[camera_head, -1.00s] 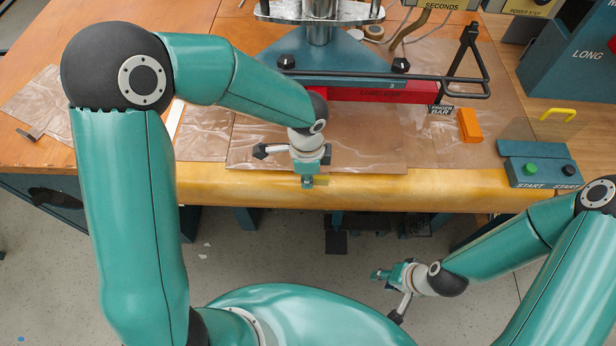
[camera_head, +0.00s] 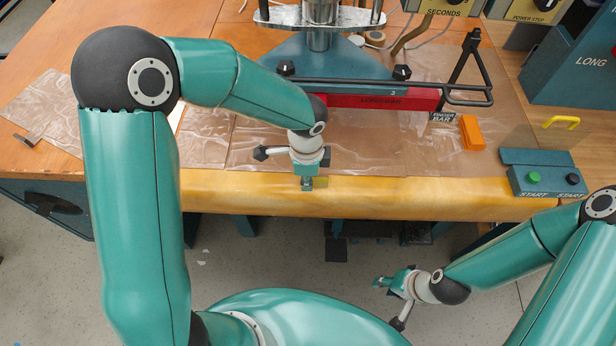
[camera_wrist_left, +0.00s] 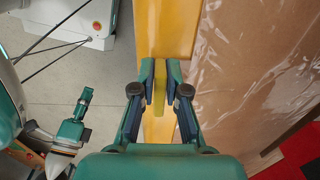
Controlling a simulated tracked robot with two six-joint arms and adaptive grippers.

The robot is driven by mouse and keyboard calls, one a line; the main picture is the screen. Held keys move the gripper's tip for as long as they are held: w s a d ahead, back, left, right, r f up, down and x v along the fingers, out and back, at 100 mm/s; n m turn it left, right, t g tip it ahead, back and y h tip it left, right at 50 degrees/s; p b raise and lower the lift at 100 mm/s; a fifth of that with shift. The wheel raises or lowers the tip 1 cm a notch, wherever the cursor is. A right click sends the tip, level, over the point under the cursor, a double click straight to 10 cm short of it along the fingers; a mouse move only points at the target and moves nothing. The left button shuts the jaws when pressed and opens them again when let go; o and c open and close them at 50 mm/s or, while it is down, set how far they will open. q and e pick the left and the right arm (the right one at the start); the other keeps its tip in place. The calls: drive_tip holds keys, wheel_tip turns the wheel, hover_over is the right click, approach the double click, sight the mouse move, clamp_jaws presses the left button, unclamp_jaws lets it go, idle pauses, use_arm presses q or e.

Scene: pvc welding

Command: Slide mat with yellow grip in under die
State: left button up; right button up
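The clear brown mat (camera_head: 265,150) lies flat on the table near its front edge, and its far part runs toward the red long bar die (camera_head: 345,101). Whether its far edge is under the die is hard to tell. My left gripper (camera_head: 308,184) is at the mat's front edge. In the left wrist view the fingers (camera_wrist_left: 160,88) are close on both sides of a narrow yellow grip (camera_wrist_left: 159,80), with the mat (camera_wrist_left: 250,60) to their right. My right gripper (camera_head: 380,282) is in front of the table, away from the mat; its fingers are too small to read.
An orange block (camera_head: 472,132) and the START button box (camera_head: 540,178) are at the right. Another clear sheet (camera_head: 50,105) lies at the left. The table's front edge (camera_head: 420,195) is yellow.

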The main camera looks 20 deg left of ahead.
use_arm(q)
drive_tip(key=o, duration=0.4)
drive_tip(key=shift+o, duration=0.2)
drive_tip(key=shift+r, duration=0.1)
